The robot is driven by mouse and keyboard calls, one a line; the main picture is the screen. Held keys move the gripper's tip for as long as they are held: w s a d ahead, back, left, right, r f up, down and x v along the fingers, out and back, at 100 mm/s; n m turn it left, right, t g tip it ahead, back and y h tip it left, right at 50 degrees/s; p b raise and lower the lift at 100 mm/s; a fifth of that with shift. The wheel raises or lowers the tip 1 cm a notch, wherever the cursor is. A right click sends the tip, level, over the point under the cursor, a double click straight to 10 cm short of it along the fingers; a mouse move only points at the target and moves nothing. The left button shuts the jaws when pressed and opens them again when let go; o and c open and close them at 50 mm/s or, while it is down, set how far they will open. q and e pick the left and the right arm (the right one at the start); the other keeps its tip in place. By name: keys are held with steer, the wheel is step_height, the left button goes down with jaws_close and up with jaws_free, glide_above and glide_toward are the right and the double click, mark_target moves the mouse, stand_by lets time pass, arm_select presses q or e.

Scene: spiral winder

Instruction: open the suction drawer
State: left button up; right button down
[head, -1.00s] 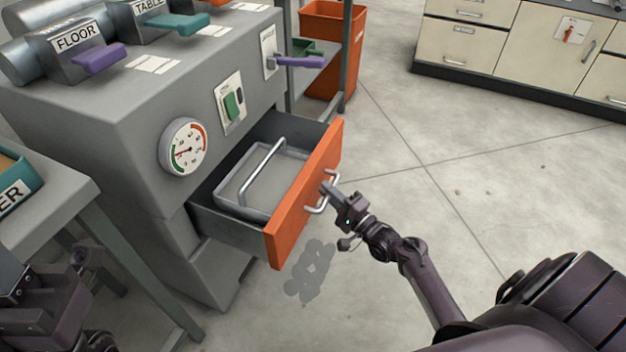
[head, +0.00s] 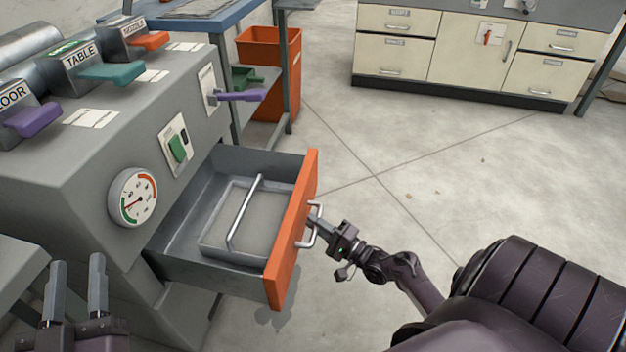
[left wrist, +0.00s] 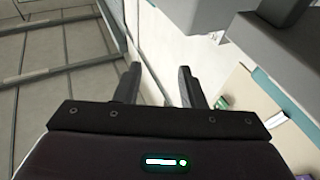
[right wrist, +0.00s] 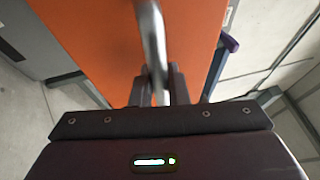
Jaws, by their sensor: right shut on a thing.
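The suction drawer has an orange front (head: 293,240) and grey walls, and it stands pulled well out of the grey machine (head: 90,170). A grey tray (head: 222,240) with a metal bar handle (head: 246,212) lies inside it. My right gripper (head: 318,224) is shut on the drawer's metal handle (head: 314,237). In the right wrist view, the handle (right wrist: 153,40) runs between the fingers in front of the orange panel (right wrist: 95,45). My left gripper (head: 78,290) is open and empty at the lower left, apart from the drawer. Its spread fingers also show in the left wrist view (left wrist: 158,85).
The machine carries a dial gauge (head: 133,198), a green switch (head: 178,148), a purple lever (head: 240,96) and labelled levers on top. An orange bin (head: 270,60) stands behind. Cream cabinets (head: 470,55) line the back. The floor right of the drawer is clear.

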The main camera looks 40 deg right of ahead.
steer(key=shift+s+d+f, duration=0.1)
steer(key=shift+s+f, duration=0.05)
steer(key=c, duration=1.8)
jaws_free()
steer(key=o, duration=0.4)
steer(key=shift+s+d, duration=0.15)
arm_select(q)
steer(key=shift+s+d, duration=0.1)
